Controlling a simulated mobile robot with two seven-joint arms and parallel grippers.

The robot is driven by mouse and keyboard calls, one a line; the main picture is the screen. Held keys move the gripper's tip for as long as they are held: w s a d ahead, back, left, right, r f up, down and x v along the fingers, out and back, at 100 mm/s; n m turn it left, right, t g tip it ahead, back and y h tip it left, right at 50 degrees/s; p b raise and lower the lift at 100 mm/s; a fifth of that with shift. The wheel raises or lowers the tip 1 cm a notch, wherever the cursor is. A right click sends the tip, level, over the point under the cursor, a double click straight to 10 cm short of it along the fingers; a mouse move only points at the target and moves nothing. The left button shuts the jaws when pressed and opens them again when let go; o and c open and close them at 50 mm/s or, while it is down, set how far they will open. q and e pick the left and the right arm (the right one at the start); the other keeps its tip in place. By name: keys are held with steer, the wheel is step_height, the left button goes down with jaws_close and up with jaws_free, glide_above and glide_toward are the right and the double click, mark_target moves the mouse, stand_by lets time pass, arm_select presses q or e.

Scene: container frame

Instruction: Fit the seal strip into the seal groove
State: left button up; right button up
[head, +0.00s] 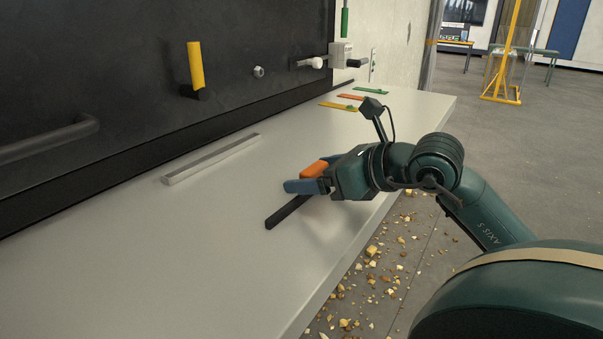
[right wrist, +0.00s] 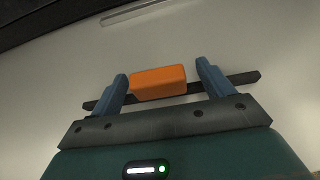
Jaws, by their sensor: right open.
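The seal strip (head: 288,212) is a thin black bar lying on the pale bench top. An orange block (head: 315,168), apparently its grip, sits at the strip; it also shows in the right wrist view (right wrist: 158,81). My right gripper (head: 304,179) is open at the strip, its blue fingers on either side of the orange block. In the right wrist view a gap shows by the right finger (right wrist: 207,75), while the left finger is close to the block. The likely seal groove, a pale grey channel (head: 211,158), lies beyond the strip. My left gripper is out of view.
A dark panel (head: 130,60) with a yellow handle (head: 195,65) and a lever (head: 310,63) rises behind the bench (head: 110,250). Several coloured tags (head: 350,97) lie at the far end. The bench's left part is clear. Crumbs (head: 372,250) litter the floor.

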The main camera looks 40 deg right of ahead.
steer(key=shift+w+a+f, duration=0.1)
steer(key=shift+w+a, duration=0.1)
steer(key=shift+w, duration=0.1)
steer(key=shift+s, duration=0.1)
steer(key=shift+c, duration=0.6)
steer(key=c, duration=1)
